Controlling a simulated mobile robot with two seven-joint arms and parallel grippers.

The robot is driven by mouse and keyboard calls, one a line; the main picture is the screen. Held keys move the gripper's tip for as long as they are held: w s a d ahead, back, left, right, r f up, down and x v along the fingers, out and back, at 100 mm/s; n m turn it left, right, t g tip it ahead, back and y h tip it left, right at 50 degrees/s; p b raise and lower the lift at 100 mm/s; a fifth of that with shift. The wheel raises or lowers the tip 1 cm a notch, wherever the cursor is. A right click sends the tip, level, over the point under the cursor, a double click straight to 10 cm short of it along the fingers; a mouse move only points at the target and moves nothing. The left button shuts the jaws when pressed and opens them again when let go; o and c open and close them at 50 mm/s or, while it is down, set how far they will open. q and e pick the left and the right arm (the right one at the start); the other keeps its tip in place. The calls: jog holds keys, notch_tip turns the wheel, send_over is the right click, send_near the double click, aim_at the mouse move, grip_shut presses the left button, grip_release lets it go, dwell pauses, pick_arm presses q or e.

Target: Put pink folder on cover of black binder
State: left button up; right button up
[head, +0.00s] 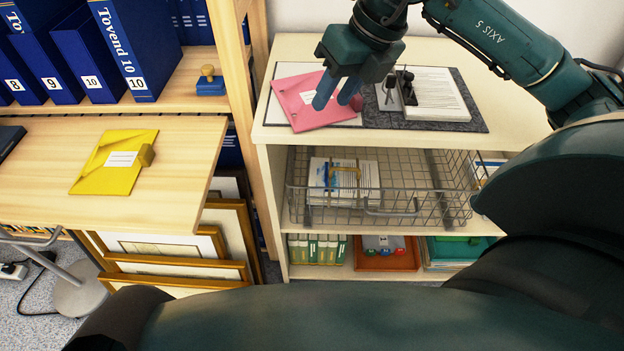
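The pink folder (300,106) lies on a pale sheet or board on top of the shelf unit, with a small pink block on its right part. My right gripper (336,100) points down over the right part of the folder. Its two fingers are apart, beside the pink block, with nothing seen held; whether they touch the folder I cannot tell. A flat black object (8,137), perhaps the black binder, is cut off by the left picture edge on the wooden desk. My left gripper is not in view.
A yellow folder (112,165) with a yellow block lies on the desk (185,180). A wooden upright (238,75) and blue binders (135,45) stand between and behind. Framed prints (175,268) lean below.

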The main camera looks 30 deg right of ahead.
jog(key=s+a+f+n+g+y, duration=0.2)
jog(key=s+a+f+y, duration=0.15)
jog(key=a, duration=0.55)
jog(key=s+a+r+m+y, duration=0.3)
jog(key=a+y, duration=0.3)
jog(key=y, duration=0.1)
jog(key=s+a+r+m+y, duration=0.2)
jog(key=s+a+r+y, duration=0.2)
jog(key=a+y, duration=0.3)
jog(key=w+d+f+m+t+h, duration=0.3)
jog(key=m+t+h, duration=0.1)
jog(key=m+t, duration=0.6)
jog(key=w+d+f+m+t+h, duration=0.2)
jog(key=d+f+m+t+h, duration=0.15)
jog(key=m+t, duration=0.55)
jog(key=s+d+f+m+g+h, duration=0.2)
jog(key=f+m+g+h, duration=0.1)
jog(key=f+m, duration=0.3)
jog(key=s+d+f+m+g+h, duration=0.1)
jog(key=s+f+m+g+h, duration=0.2)
jog(key=f+m+h, duration=0.2)
notch_tip(320, 180, down, 3)
jog(key=shift+s+d+f+m+h, duration=0.1)
jog(key=shift+s+d+m+h, duration=0.15)
jog(key=shift+d+m, duration=0.2)
